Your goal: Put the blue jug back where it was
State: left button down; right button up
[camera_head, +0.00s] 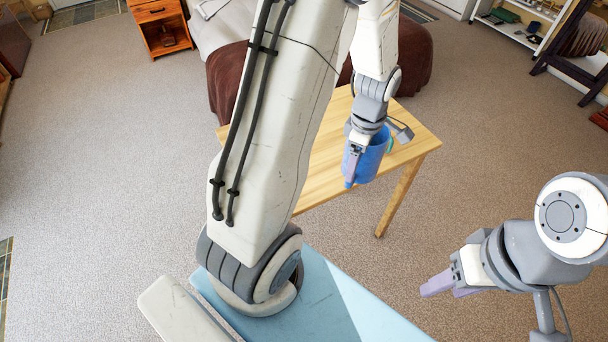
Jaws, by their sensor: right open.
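The blue jug (372,163) is at the front edge of the wooden table (325,165). Its lower end overlaps that edge in the picture, and I cannot tell whether it rests on the wood or hangs just above it. My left gripper (351,167) points down at the jug, with one finger in front of the jug's left side. The other finger is hidden, so its grip is unclear. A small green part (390,145) shows at the jug's right, perhaps its handle. My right gripper (447,285) is open and empty at the lower right, apart from the table.
A light blue surface (345,305) is close below. A brown-covered bed (415,62) stands behind the table, an orange nightstand (158,25) at the back left, and a white shelf (515,28) at the back right.

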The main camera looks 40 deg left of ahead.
pick_arm(q)
jog(key=n, duration=0.2)
jog(key=r+n, duration=0.1)
jog(key=n, duration=0.1)
jog(key=r+n, duration=0.1)
jog(key=n, duration=0.1)
jog(key=shift+s+a+b, duration=0.15)
jog(key=shift+a+b, duration=0.15)
jog(key=shift+s+a+n, duration=0.1)
jog(key=shift+a+n, duration=0.05)
jog(key=shift+n, duration=0.15)
jog(key=s+a+f+p, duration=0.2)
jog(key=a+f+p, duration=0.1)
jog(key=a+f, duration=0.7)
jog(key=shift+s+a+f, duration=0.35)
jog(key=shift+s+a, duration=0.05)
jog(key=shift+a, duration=0.1)
jog(key=shift+f, duration=0.1)
